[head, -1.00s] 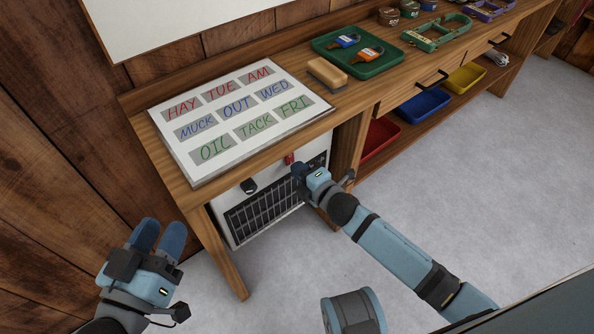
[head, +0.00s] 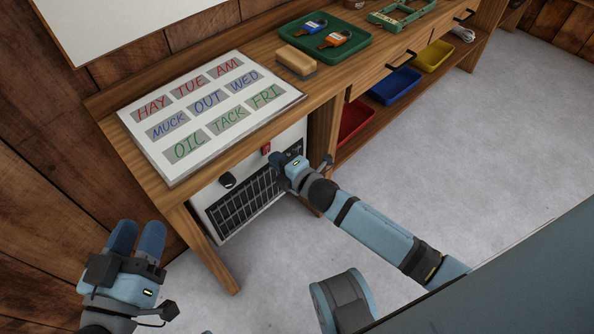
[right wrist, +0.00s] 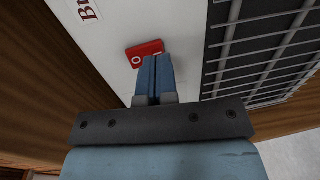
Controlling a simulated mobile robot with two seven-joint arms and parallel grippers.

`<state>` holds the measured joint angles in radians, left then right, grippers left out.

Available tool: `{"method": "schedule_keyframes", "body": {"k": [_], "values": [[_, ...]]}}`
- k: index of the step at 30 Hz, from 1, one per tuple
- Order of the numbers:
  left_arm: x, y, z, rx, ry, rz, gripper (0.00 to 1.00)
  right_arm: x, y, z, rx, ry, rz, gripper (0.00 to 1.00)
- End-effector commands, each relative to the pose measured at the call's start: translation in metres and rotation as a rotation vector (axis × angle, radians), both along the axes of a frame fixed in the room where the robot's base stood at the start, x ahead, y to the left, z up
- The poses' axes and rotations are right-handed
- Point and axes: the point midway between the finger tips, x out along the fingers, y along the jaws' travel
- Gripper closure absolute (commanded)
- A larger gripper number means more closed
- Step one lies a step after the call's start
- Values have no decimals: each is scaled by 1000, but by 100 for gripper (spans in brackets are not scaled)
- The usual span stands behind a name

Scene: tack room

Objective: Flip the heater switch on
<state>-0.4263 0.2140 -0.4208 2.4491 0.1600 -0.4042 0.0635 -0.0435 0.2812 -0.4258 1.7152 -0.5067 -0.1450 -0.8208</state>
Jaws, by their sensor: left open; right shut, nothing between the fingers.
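The heater (head: 247,182) is a white box with a dark grille, standing under the workbench. Its red rocker switch (head: 266,149) is on the upper front panel; in the right wrist view the switch (right wrist: 145,52) shows a white "O" mark at its left end. My right gripper (head: 275,161) is shut and empty at the heater front. In the right wrist view its fingertips (right wrist: 157,60) overlap the lower right part of the switch, hiding that end; whether they touch it I cannot tell. My left gripper (head: 137,228) is open and empty, left of the bench.
A black knob (head: 227,180) sits left of the switch. The bench top (head: 205,178) overhangs the heater, with a lettered board (head: 212,112), a brush (head: 296,62) and a green tray (head: 325,51) on it. The floor (head: 450,150) to the right is clear.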

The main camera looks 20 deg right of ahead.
Motion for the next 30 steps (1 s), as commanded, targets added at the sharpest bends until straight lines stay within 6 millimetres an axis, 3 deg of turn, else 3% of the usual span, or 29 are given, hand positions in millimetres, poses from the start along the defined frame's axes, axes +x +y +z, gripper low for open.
{"method": "schedule_keyframes", "body": {"k": [9,15,21,30], "values": [[-2,2,32,-51,-84,30,57,-68,-24,11,1,6,-1,100],[-3,4,43,-69,-120,41,57,-100,-36,14,1,6,-2,100],[-3,4,47,-76,-136,45,57,-113,-41,15,0,3,-1,100],[-3,4,47,-77,-138,46,57,-114,-42,14,-1,3,-1,100]]}}
